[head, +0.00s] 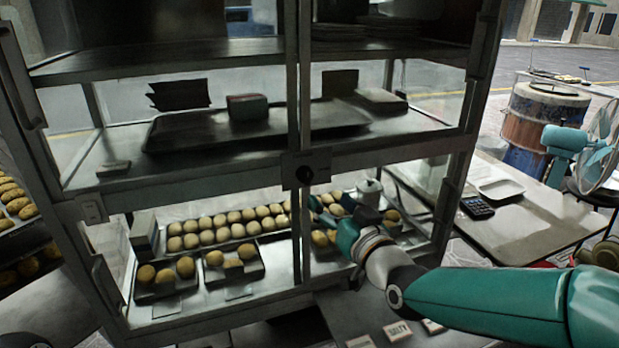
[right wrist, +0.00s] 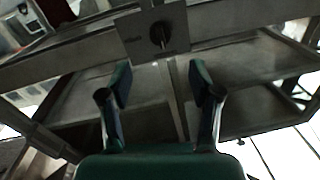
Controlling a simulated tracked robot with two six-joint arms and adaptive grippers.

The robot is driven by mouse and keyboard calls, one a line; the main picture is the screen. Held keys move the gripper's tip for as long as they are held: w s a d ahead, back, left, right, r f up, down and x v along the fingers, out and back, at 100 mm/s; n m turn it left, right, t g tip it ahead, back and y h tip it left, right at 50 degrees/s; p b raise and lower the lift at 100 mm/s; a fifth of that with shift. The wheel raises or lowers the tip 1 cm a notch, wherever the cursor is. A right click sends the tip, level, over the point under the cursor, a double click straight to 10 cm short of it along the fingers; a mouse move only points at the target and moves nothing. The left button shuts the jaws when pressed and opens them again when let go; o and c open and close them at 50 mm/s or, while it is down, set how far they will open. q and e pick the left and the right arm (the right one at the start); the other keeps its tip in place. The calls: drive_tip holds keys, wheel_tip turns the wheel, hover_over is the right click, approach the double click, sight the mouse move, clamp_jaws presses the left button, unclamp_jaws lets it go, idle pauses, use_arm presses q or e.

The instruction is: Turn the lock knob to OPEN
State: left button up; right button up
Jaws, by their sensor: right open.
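The lock knob (head: 305,174) is a small dark round knob on a dark square plate at the centre of the cabinet frame, where the middle rail crosses the centre post. In the right wrist view the knob (right wrist: 160,34) stands on its plate, above and beyond my fingertips. My right gripper (right wrist: 161,84) is open and empty, its two green fingers apart, below the knob and not touching it. In the head view my right gripper (head: 338,222) is in front of the lower shelf, lower right of the knob, partly hidden by its own wrist. My left gripper is not in view.
The glass cabinet (head: 230,161) holds trays of round buns (head: 222,232) on its lower shelf. A side table (head: 540,222) with a calculator (head: 477,207) stands at right. A barrel (head: 540,125) and a fan (head: 597,150) are behind it. Small label blocks (head: 397,331) lie low in front.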

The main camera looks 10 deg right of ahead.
sight(309, 179)
drive_tip(key=p+x, duration=0.2)
drive_tip(key=x, duration=0.8)
drive_tip(key=shift+w, duration=0.15)
